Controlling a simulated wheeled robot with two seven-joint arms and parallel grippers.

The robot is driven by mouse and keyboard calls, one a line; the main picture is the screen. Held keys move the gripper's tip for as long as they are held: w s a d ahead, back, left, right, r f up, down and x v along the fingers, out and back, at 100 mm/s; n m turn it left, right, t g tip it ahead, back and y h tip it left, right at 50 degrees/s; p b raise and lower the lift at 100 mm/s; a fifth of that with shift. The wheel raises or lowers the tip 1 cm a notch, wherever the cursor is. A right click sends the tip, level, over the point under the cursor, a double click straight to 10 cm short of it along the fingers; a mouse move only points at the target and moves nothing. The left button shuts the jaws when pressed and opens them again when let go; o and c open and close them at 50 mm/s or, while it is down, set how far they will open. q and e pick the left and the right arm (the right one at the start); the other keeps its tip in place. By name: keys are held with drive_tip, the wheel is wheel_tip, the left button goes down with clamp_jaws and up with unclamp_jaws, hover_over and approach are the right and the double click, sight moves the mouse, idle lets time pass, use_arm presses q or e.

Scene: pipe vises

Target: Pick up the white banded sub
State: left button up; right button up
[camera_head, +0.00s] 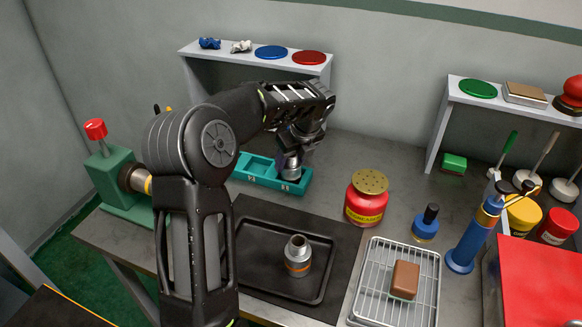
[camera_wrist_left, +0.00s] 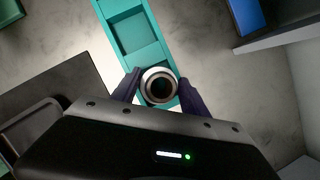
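A metal sub (camera_head: 290,168) stands upright at the right end of the teal rack, directly under my left gripper (camera_head: 291,155). In the left wrist view its pale round top with a dark bore (camera_wrist_left: 159,86) sits between the two dark fingers of my left gripper (camera_wrist_left: 160,92). The fingers are very close to its sides; whether they press on it is unclear. Its band is mostly hidden, so I cannot confirm its colour. Another sub (camera_head: 298,254), with an orange band, stands on the black tray. My right gripper is not in view.
The teal rack (camera_head: 256,171) has empty compartments left of the sub. The black tray (camera_head: 258,279) lies in front. A red jar (camera_head: 367,197), blue bottle (camera_head: 426,223) and wire rack (camera_head: 429,309) stand right. A green vise (camera_head: 120,178) stands left; a grey shelf (camera_head: 240,57) is behind.

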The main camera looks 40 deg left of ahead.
use_arm(q)
clamp_jaws()
idle(0.3)
drive_tip(key=shift+r, duration=0.1)
wheel_tip(320, 180, up, 10)
drive_tip(key=shift+f, duration=0.1)
idle(0.5)
idle(0.4)
